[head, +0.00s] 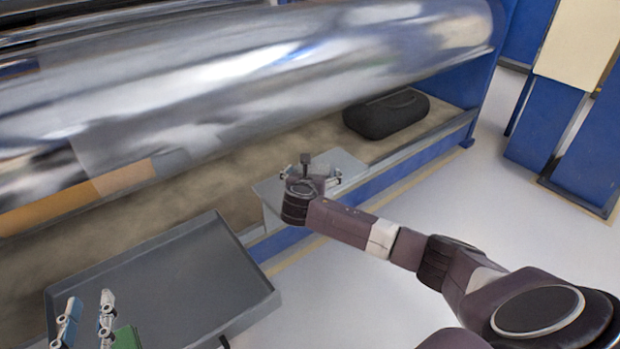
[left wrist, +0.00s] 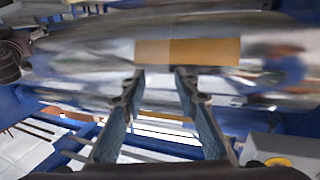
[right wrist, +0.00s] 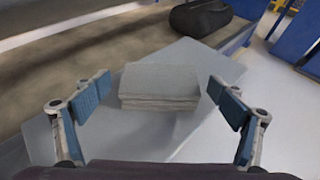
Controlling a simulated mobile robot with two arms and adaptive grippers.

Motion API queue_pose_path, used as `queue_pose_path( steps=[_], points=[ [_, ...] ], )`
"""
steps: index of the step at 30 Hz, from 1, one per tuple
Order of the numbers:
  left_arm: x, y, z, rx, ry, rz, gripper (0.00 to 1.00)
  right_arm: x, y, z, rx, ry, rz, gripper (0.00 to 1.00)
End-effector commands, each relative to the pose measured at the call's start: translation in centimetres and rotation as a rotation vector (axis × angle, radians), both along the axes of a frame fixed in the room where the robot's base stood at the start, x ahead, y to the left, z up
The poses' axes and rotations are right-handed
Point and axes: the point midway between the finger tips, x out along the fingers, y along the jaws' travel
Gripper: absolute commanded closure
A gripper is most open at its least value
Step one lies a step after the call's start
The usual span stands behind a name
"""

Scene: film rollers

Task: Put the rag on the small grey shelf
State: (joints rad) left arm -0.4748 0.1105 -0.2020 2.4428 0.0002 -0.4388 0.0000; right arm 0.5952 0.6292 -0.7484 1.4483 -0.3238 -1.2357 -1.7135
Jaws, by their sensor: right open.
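The rag (right wrist: 160,85) looks like a grey, flat, folded stack. In the right wrist view it lies on the small grey shelf (right wrist: 195,55), towards its middle. My right gripper (right wrist: 160,95) is open, with one finger on each side of the rag and clear gaps between. In the head view my right gripper (head: 313,173) is over the shelf (head: 351,164) and mostly hides the rag. My left gripper (head: 88,318) is over the dark tray at the lower left. In the left wrist view the left gripper (left wrist: 161,76) is open and empty.
A large shiny roller (head: 260,85) spans the back, above a brown ledge (head: 215,178). A black case (head: 385,115) sits on the ledge right of the shelf. A dark grey tray (head: 190,275) is at lower left, with a green object (head: 127,338) near its front. Open floor lies right.

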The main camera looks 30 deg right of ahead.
Motion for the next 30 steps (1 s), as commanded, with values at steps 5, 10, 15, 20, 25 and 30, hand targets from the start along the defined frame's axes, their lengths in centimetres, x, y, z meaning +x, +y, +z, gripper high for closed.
queue_pose_path(
  steps=[5,10,15,20,25,30],
  points=[
    [-0.9,0.7,-3.4,0.042,0.167,0.011,0.72,-1.3,1.2,0.9,0.000,0.000,0.003,0.11],
    [-2.6,1.7,-7.3,0.086,0.348,0.022,0.72,-2.7,2.4,1.7,0.001,0.000,0.002,0.11],
    [-4.9,2.7,-10.6,0.126,0.520,0.034,0.72,-4.1,3.6,2.5,0.002,0.000,0.003,0.11],
    [-7.7,3.8,-13.2,0.161,0.680,0.045,0.72,-5.5,4.8,3.2,0.000,0.000,0.002,0.11],
    [-10.8,4.8,-15.3,0.192,0.828,0.055,0.72,-6.7,5.9,3.8,0.001,0.000,0.002,0.11],
    [-12.9,5.5,-16.5,0.213,0.922,0.061,0.72,-7.5,6.5,4.2,0.000,0.000,0.001,0.11]
  ],
)
